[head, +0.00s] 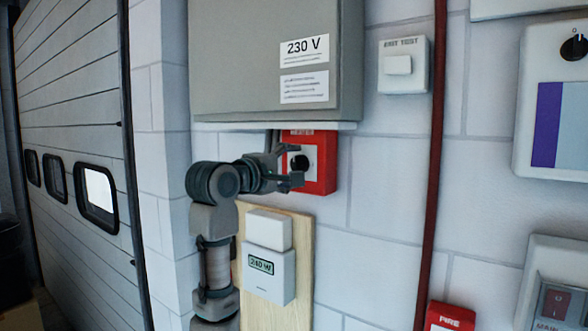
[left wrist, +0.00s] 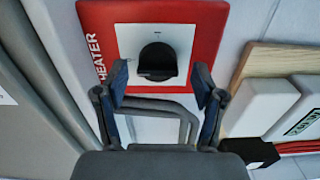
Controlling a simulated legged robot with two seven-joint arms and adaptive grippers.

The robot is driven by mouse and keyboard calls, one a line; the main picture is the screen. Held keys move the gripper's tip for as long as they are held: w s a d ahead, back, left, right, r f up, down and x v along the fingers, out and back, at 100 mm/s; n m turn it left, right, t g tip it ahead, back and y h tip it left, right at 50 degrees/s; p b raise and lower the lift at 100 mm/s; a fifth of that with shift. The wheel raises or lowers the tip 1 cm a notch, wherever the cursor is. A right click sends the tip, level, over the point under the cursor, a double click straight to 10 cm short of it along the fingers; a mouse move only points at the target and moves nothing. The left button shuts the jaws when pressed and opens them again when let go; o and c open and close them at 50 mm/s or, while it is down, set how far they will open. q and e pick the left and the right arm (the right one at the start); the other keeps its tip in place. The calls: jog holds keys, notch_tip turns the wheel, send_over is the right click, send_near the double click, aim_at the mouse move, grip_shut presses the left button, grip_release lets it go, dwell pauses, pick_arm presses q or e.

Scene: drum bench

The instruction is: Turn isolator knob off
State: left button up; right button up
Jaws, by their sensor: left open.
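A red isolator box (head: 326,178) with a black knob (head: 299,162) on a pale plate is on the wall under the grey cabinet. In the left wrist view the red box (left wrist: 216,25) reads "HEATER", and the black rounded knob (left wrist: 157,62) shows ahead of the fingers. My left gripper (head: 293,165) is in front of the box, its arm coming up from below. In the left wrist view the gripper (left wrist: 161,82) is open, with a finger to each side of the knob and nothing held. I cannot tell whether the fingers touch it. My right gripper is out of view.
The grey 230 V cabinet (head: 235,60) overhangs just above. A wooden board (head: 301,250) with white boxes (head: 268,272) is below. A red pipe (head: 433,150) runs down to the right. Another knob (head: 574,47) is on a panel at far right. A shutter door (head: 75,110) is left.

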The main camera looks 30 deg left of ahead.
pick_arm(q)
jog(key=s+a, duration=0.1)
jog(key=s, duration=0.9)
jog(key=shift+s+f, duration=0.15)
jog(key=shift+s, duration=0.1)
